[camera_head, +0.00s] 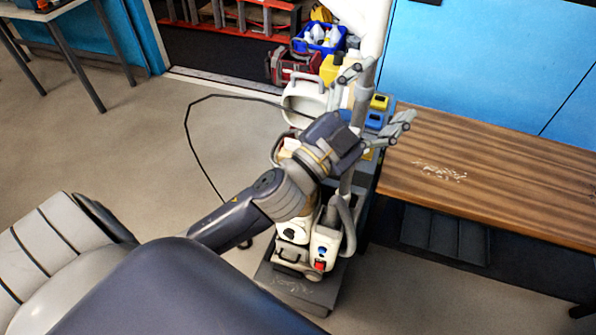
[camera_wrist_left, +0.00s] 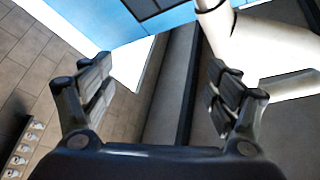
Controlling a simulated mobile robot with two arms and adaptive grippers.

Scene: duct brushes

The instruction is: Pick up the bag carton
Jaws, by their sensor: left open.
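I cannot pick out a bag carton for sure in either view. My left gripper (camera_head: 377,99) is open in the head view, its fingers spread above the back of a loaded cart near the wooden table's left end. In the left wrist view the open gripper (camera_wrist_left: 160,88) faces a blue wall, a grey panel and a white pipe, with no carton visible between the fingers. My arm hides part of the cart's load. My right gripper is not in view.
The cart (camera_head: 292,292) carries a white machine (camera_head: 292,232) and hoses. A wooden table (camera_head: 490,180) with pale debris stands to its right. A blue crate (camera_head: 320,38) and a red bag (camera_head: 290,65) are behind. A black cable loops over open floor (camera_head: 150,140) at left.

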